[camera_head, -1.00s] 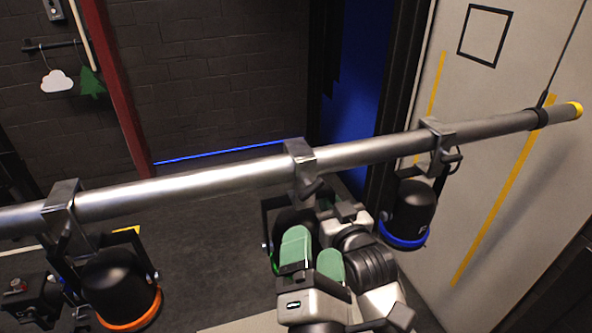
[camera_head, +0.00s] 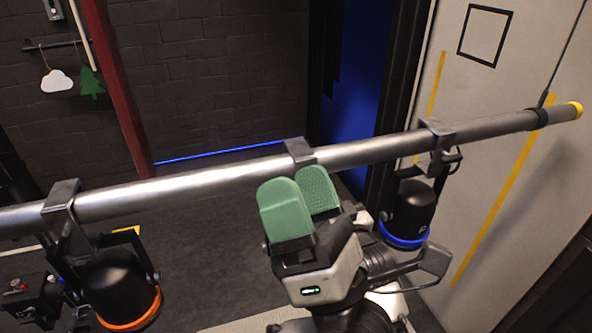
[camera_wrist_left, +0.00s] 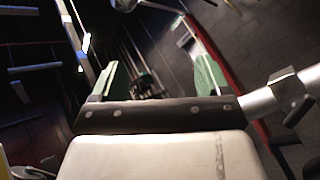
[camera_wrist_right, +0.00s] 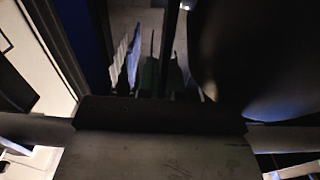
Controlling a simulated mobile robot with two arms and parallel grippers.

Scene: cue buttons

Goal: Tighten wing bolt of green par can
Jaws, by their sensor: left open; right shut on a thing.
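My left gripper (camera_head: 302,183) is open, its green fingers raised just below the pipe and in front of the middle clamp (camera_head: 298,152). Nothing is between its fingers in the left wrist view (camera_wrist_left: 157,75). The green par can hangs from this clamp, but my left gripper hides its body, green rim and wing bolt. My right gripper (camera_wrist_right: 152,75) shows only darkly in its own wrist view. It is shut on a thin dark bar that looks like part of a lamp's yoke, with a large black rounded body (camera_wrist_right: 265,55) beside it.
The metal pipe (camera_head: 215,183) crosses the head view. A par can with an orange rim (camera_head: 118,280) hangs at left, and one with a blue rim (camera_head: 410,210) at right, close to my arm. A red post (camera_head: 112,95) and a pale wall (camera_head: 500,130) stand behind.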

